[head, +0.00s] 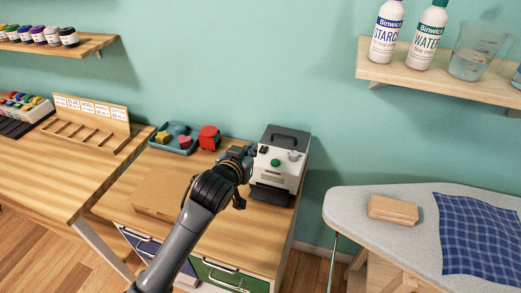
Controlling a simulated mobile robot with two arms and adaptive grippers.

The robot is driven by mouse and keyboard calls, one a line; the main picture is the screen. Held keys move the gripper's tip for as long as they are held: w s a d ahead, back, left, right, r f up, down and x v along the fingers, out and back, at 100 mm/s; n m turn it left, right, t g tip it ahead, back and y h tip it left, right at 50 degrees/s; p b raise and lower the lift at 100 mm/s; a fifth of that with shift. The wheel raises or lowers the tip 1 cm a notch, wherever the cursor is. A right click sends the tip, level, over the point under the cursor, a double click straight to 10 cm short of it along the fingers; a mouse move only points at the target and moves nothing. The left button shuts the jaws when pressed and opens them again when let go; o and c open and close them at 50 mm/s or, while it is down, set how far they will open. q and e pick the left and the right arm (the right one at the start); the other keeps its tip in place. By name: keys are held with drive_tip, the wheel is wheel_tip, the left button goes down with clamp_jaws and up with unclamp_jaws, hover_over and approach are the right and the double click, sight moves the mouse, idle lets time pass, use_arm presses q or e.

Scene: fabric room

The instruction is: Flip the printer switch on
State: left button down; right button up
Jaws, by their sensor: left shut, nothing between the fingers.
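The white printer (282,172) with a dark grey top stands at the right end of the wooden cabinet top. Its front face has a green round part (293,156) and a small dark part; I cannot tell which is the switch or how it is set. My left gripper (251,153) is shut and empty at the left edge of the printer's front. I cannot tell if it touches the printer. The gripper hides part of the printer's left side. My right gripper is not in view.
A teal tray (158,144) with coloured pieces and a red object (209,138) stand left of the printer. A flat brown board (160,193) lies in front. An ironing board (350,205) stands to the right, across a gap. A shelf (440,77) with bottles hangs above it.

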use_arm(q)
drive_tip(key=p, duration=0.1)
hover_over(261, 158)
drive_tip(key=f, duration=0.3)
drive_tip(key=shift+w+f, duration=0.15)
drive_tip(key=shift+w, duration=0.1)
wheel_tip(261, 158, down, 3)
drive_tip(key=shift+r+p, duration=0.2)
drive_tip(key=shift+p, duration=0.25)
drive_tip(key=shift+s+a+f, duration=0.1)
drive_tip(key=shift+s+f, duration=0.1)
drive_tip(key=shift+f, duration=0.55)
